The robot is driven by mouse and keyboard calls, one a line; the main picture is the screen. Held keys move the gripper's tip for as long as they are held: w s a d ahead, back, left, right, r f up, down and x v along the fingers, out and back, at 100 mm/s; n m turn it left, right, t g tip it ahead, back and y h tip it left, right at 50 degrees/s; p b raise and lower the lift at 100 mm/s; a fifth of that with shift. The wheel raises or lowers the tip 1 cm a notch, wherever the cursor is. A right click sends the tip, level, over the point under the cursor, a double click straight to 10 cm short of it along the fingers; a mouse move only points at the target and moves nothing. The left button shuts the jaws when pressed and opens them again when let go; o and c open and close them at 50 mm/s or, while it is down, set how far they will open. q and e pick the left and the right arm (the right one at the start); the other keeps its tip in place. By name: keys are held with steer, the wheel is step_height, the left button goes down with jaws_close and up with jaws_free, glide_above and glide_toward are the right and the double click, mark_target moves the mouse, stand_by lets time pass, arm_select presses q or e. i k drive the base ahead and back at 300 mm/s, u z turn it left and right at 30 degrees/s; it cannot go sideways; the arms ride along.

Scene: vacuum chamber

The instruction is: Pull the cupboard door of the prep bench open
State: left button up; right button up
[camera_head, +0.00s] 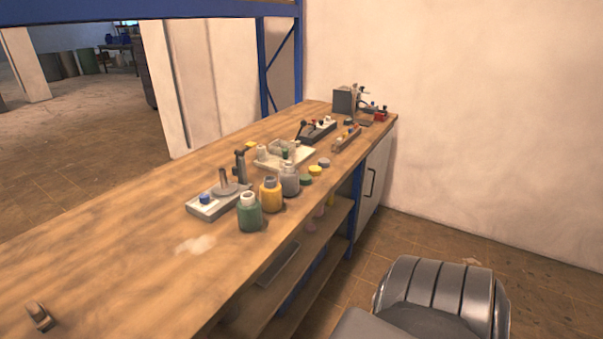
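The prep bench (150,235) has a long wooden top running from the lower left to the far wall. Its cupboard door (366,203) is a pale panel under the far right end of the top. A dark vertical bar handle (371,184) is on the door. The door looks closed, seen at a steep angle. Neither of my grippers is in view.
Floor (440,240) in front of the door looks clear. Bottles, including a green one (249,213), and small equipment stand on the bench. Open shelves (305,270) lie left of the door.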

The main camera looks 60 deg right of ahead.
mark_target(375, 164)
steer(key=z, duration=2.6)
steer(key=i, duration=0.65)
steer(key=z, duration=0.55)
steer(key=i, duration=1.9)
steer(key=u, duration=0.2)
